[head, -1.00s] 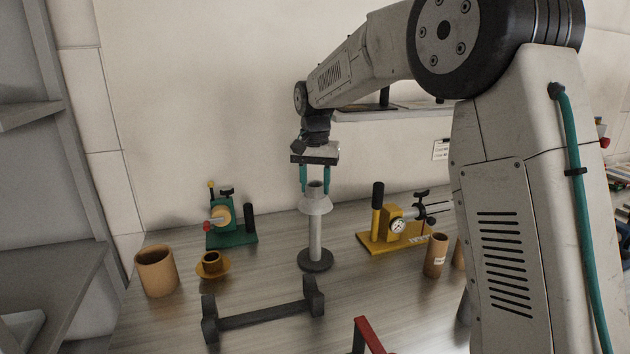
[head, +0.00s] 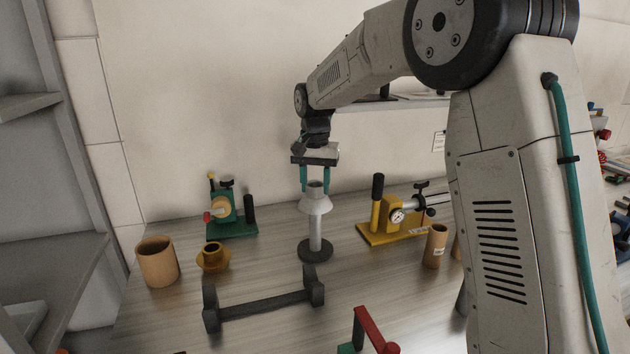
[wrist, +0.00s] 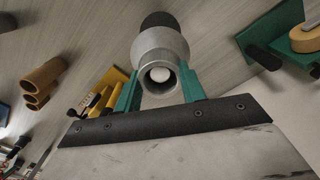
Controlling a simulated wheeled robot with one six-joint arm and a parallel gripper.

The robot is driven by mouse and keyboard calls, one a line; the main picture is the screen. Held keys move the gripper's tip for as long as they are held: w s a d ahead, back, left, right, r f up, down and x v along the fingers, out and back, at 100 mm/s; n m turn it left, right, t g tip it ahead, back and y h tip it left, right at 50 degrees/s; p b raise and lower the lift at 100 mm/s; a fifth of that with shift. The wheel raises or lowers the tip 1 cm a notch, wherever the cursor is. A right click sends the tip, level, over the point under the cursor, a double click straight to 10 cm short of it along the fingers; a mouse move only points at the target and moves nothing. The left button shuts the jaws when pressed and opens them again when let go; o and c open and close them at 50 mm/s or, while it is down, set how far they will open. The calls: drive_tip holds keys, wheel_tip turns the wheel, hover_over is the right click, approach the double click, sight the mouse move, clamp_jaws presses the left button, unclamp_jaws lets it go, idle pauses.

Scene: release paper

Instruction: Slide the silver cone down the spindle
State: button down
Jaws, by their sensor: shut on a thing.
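The silver cone (head: 315,204) is around the upper part of the upright grey spindle (head: 316,229), which stands on a round dark base (head: 315,252). Bare spindle shows between cone and base. My gripper (head: 315,183) comes from above and is shut on the cone's narrow upper neck, one teal finger on each side. In the wrist view the cone (wrist: 160,43) sits between the teal fingers (wrist: 160,90), and the pale spindle tip (wrist: 159,75) shows inside its opening.
A green fixture (head: 232,229) stands behind left and a yellow gauge fixture (head: 392,235) at right. A brown tube (head: 157,265) and an ochre flanged bushing (head: 213,258) are left. A dark cradle (head: 265,306) lies in front; a cardboard tube (head: 435,248) stands right.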

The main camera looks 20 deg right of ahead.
sight(321, 213)
drive_tip(key=shift+f, duration=3.85)
drive_tip(key=c, duration=0.7)
unclamp_jaws()
drive_tip(key=shift+f, duration=0.1)
drive_tip(key=shift+c, duration=0.2)
wheel_tip(321, 213, up, 8)
drive_tip(key=shift+r, duration=0.1)
drive_tip(key=shift+n+g, duration=0.5)
drive_tip(key=shift+n, duration=0.4)
drive_tip(key=s+f, duration=0.1)
drive_tip(key=s, duration=0.1)
drive_tip(key=s+f, duration=0.1)
drive_tip(key=s, duration=0.1)
drive_tip(key=shift+f, duration=0.2)
drive_tip(key=s+d+r+n+t, duration=0.1)
drive_tip(key=s+r+n, duration=0.1)
drive_tip(key=s, duration=1.7)
drive_tip(key=s+d+r+n+t, duration=0.1)
drive_tip(key=s+d+r+n, duration=0.1)
drive_tip(key=s, duration=1.7)
drive_tip(key=shift+r, duration=0.55)
